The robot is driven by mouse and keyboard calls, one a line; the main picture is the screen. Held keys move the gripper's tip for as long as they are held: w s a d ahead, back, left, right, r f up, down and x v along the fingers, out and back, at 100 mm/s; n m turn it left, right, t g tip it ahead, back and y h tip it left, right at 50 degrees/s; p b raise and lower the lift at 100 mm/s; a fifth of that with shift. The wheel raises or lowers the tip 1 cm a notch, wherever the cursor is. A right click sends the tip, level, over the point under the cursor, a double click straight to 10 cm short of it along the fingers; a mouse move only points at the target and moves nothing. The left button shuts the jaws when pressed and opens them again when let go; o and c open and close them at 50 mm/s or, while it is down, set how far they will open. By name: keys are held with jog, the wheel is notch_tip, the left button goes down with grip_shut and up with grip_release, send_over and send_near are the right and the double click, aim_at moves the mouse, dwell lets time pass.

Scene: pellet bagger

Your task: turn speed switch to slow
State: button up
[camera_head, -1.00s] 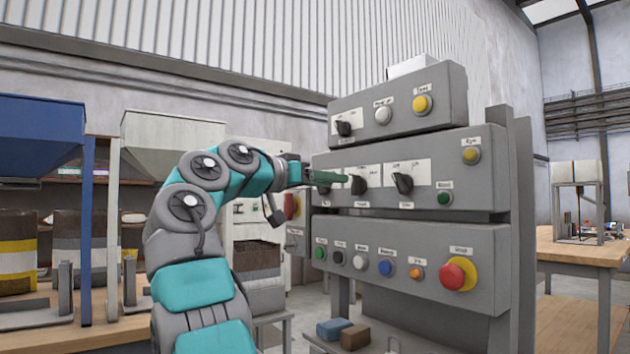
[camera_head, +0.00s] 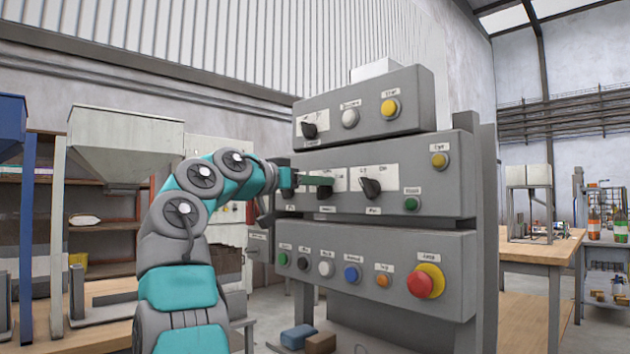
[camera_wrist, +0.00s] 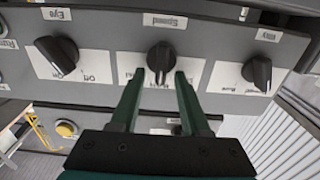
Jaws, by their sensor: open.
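The speed switch is a black rotary knob (camera_wrist: 161,58) on a white plate in the middle of the wrist view, which shows the panel upside down. Its "Speed" label (camera_wrist: 165,20) is readable. The knob's ridge runs close to upright in that view. My gripper (camera_wrist: 166,78) is open, with one green finger on each side of the knob's lower end. I cannot tell whether either finger touches it. In the head view my gripper (camera_head: 312,181) is at the left of the middle box, and the speed knob (camera_head: 325,191) is partly hidden behind it.
Similar black knobs flank it in the wrist view, one on the left (camera_wrist: 57,54) and one on the right (camera_wrist: 258,72). The upper box (camera_head: 365,112) and the lower button box (camera_head: 375,268) sit close above and below. A red stop button (camera_head: 421,284) is at lower right.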

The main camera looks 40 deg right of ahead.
jog(key=shift+c, duration=0.3)
grip_shut()
jog(key=shift+w+n, duration=0.1)
jog(key=shift+n, duration=1.1)
jog(key=shift+w+f+n+p, duration=0.1)
jog(key=shift+w+n+p, duration=0.1)
jog(key=shift+n+p, duration=0.75)
jog(key=shift+w+f+n+p, duration=0.2)
jog(key=shift+n+p, duration=0.2)
jog(key=shift+n, duration=1.1)
jog(key=shift+w+f+n+p, duration=0.1)
jog(key=shift+w+n+p, duration=0.1)
jog(key=shift+n+p, duration=0.75)
jog(key=shift+f+n, duration=0.1)
jog(key=shift+n, duration=0.4)
